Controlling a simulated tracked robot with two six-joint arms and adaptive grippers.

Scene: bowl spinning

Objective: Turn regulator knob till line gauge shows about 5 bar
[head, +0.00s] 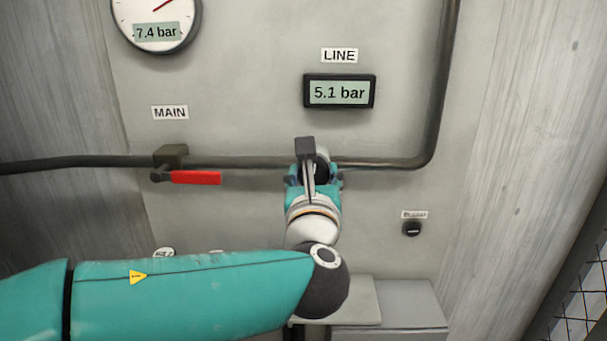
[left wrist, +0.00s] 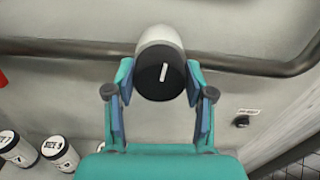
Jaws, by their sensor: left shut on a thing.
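The line gauge (head: 339,92) is a black-framed digital display under the LINE label and reads 5.1 bar. The regulator knob (left wrist: 160,75) is black with a white mark, tilted slightly right of upright, in front of a pale round body on the pipe. My left gripper (left wrist: 159,92) is shut on the knob, with one finger on each side of it in the left wrist view. In the head view my left gripper (head: 313,172) and wrist hide most of the knob. My right gripper is not in view.
A round main gauge (head: 156,22) reads 7.4 bar. A red-handled valve (head: 195,177) sits on the pipe (head: 245,162) under the MAIN label. A small black knob (head: 412,229) is at the right. Labelled white cylinders (left wrist: 60,152) stand at the lower left.

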